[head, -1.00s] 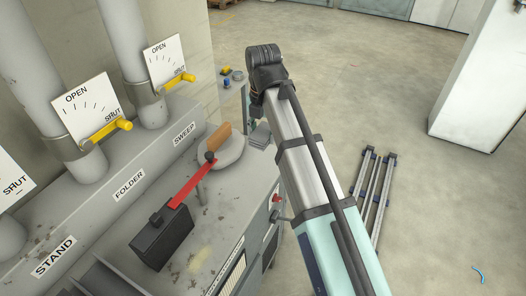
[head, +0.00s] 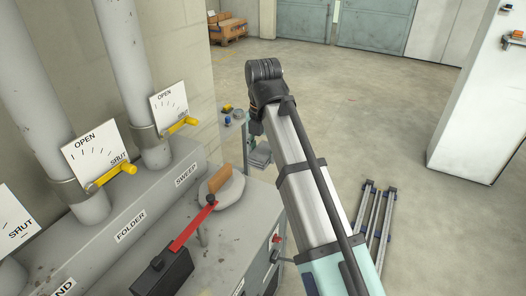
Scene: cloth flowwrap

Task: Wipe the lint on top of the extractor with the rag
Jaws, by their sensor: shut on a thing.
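The grey extractor (head: 236,231) stands at the lower left, its worn top partly in view. I cannot make out lint on the visible top. I see no rag. My arm reaches up the middle of the head view to a dark joint. My gripper cannot be made out; it is outside the view or hidden behind the arm.
Grey pipes with OPEN/SHUT plates (head: 96,151) and yellow handles (head: 116,174) rise from the duct marked FOLDER and SWEEP. A small side table (head: 234,119) stands behind. Folded metal legs (head: 374,220) lie on the floor at right. A white cabinet (head: 470,120) stands farther right.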

